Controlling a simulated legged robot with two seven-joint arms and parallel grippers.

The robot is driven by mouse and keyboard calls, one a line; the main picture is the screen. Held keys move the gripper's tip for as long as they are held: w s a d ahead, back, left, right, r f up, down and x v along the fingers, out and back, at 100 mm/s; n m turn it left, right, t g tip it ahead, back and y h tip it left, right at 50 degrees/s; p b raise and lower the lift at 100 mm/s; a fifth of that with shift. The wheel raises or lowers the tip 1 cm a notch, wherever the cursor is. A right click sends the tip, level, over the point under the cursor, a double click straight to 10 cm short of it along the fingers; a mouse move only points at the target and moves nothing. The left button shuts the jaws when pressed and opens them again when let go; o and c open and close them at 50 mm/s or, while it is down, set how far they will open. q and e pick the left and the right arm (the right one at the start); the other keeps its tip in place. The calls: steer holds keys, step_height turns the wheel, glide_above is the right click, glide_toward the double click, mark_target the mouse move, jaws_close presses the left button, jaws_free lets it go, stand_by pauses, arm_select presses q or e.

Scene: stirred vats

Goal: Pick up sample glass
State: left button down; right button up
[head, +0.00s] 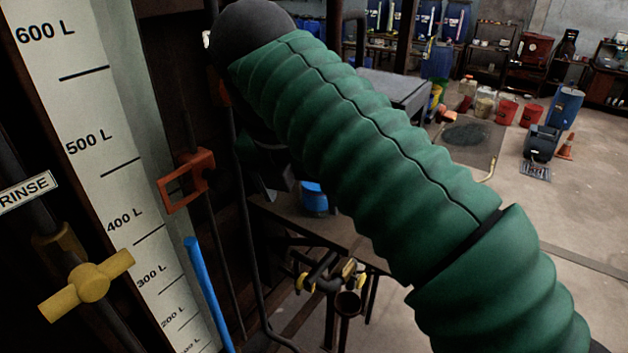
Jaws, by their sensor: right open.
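My right arm in its green ribbed sleeve crosses the view from the lower right to the upper middle. My right gripper (272,184) is a dark shape partly hidden behind this arm, above the dark bench; its jaws are open, and I see nothing held in them. A small blue container (314,198) stands on the bench (335,232), to the right of the gripper and partly covered by the arm. I cannot make out a clear sample glass. My left gripper is out of view.
A level scale (95,110) marked in litres stands at left. Near it are a yellow valve handle (88,283), an orange bracket (186,181) and a blue rod (208,295). Brass-handled valves (330,280) sit below the bench. Open floor lies at right.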

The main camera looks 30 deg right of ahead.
mark_target(317, 191)
steer(key=w+d+p, duration=0.1)
steer(key=w, duration=0.1)
steer(key=w+d+p, duration=0.1)
steer(key=d, duration=0.1)
steer(key=shift+w+d+r, duration=0.1)
steer(key=shift+w+d, duration=0.05)
steer(key=shift+w, duration=0.25)
steer(key=d, duration=0.1)
steer(key=f, duration=0.1)
steer(key=d, duration=0.1)
steer(key=shift+w+d+f, duration=0.15)
steer(key=shift+d+f, duration=0.1)
steer(key=shift+d, duration=0.1)
steer(key=shift+s+d+f, duration=0.1)
steer(key=shift+s, duration=0.2)
steer(key=shift+c, duration=0.5)
steer(key=shift+w+a, duration=0.4)
steer(key=c, duration=1)
steer(key=shift+s, duration=0.2)
jaws_close()
steer(key=shift+d, duration=0.15)
